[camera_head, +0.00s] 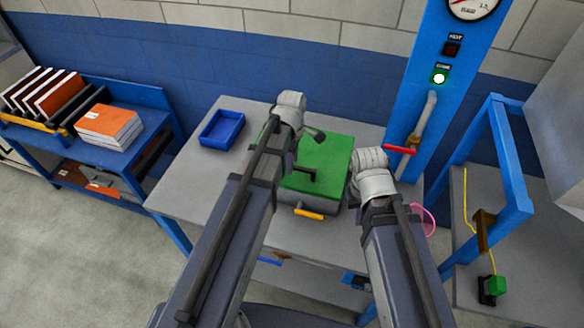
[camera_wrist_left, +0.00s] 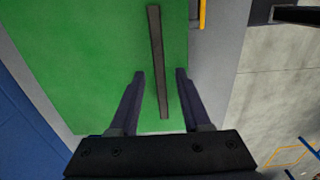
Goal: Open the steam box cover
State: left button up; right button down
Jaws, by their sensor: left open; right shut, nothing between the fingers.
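The steam box (camera_head: 310,200) stands on the grey table with its green cover (camera_head: 325,158) down. A dark bar handle (camera_head: 304,172) lies on top of the cover, and a yellow latch (camera_head: 309,214) is on the front.
A blue tray (camera_head: 221,129) sits at the table's back left. A blue column (camera_head: 437,50) with a lit green button (camera_head: 439,77) and red valve lever (camera_head: 398,149) stands behind right. A blue frame (camera_head: 512,160) is at right. A book shelf (camera_head: 95,150) is at left.

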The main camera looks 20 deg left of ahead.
pick_arm(q)
jog(key=shift+f, duration=0.2)
grip_shut()
dwell(0.3)
dwell(1.1)
